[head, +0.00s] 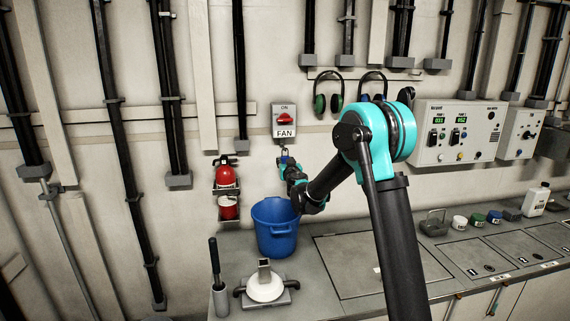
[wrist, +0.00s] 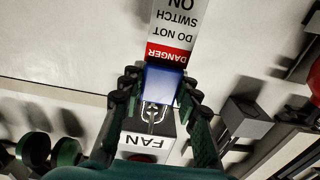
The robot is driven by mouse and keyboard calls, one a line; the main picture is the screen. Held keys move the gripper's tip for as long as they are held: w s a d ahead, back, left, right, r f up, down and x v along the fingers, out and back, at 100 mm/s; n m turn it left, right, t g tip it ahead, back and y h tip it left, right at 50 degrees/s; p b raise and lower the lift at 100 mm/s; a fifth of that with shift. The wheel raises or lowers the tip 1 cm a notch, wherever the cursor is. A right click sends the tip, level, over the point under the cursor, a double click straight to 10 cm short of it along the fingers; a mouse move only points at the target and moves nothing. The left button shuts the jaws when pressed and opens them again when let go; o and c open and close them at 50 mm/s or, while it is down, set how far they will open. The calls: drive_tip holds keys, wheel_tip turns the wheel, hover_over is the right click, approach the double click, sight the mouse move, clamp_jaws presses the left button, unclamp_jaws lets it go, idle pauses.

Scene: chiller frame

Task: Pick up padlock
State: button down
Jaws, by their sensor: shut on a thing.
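The blue padlock (wrist: 161,84) sits between the fingers of my gripper (wrist: 159,88) in the wrist view, with a finger against each side. Its metal shackle (wrist: 152,117) points toward the FAN switch box (wrist: 146,146). I cannot tell whether the shackle passes through anything on the box. A red and white danger tag (wrist: 172,45) shows just beyond the padlock. In the head view my gripper (head: 287,162) is just below the FAN switch box (head: 284,121) on the wall. The padlock is small and partly hidden there.
A fire extinguisher (head: 227,177) hangs left of my gripper. A blue bucket (head: 276,236) stands on the counter (head: 330,286) below. Ear defenders (head: 328,91) and a control panel (head: 456,133) are on the wall to the right.

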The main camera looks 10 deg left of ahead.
drive_tip(key=shift+r, duration=0.45)
drive_tip(key=v, duration=1.8)
drive_tip(key=shift+r, duration=0.45)
